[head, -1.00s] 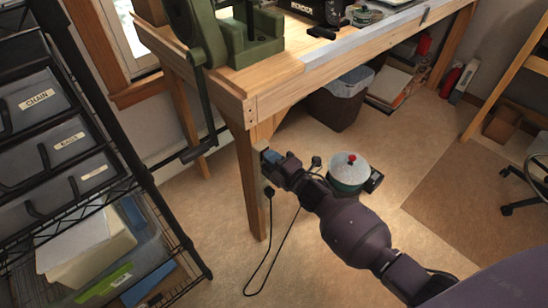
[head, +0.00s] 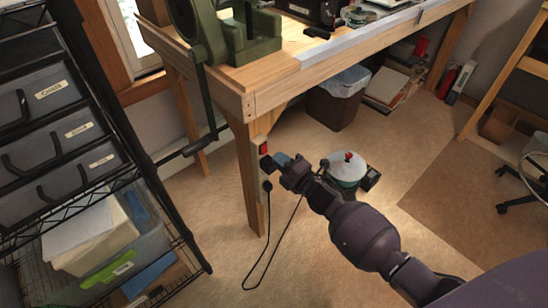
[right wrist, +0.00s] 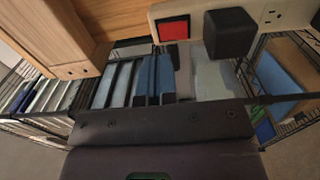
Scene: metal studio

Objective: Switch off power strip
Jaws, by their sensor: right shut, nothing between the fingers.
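The beige power strip (head: 262,177) is fixed upright on the wooden bench leg. Its red switch (head: 263,150) is at the top, with a black plug (head: 266,163) just below. In the right wrist view the strip (right wrist: 198,10) lies across the top, with the red switch (right wrist: 174,28) left of the black plug (right wrist: 230,33). I cannot tell the switch's position. My right gripper (head: 279,160) is shut and empty, just right of the strip and apart from the switch. Its blue fingertips (right wrist: 155,78) show in the right wrist view below the switch. My left gripper is not in view.
The workbench (head: 330,60) stands above and behind the strip. A black wire rack with drawers (head: 60,140) is at left. A black cord (head: 271,252) hangs to the floor. A round green-and-white object (head: 346,168) is behind my right wrist.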

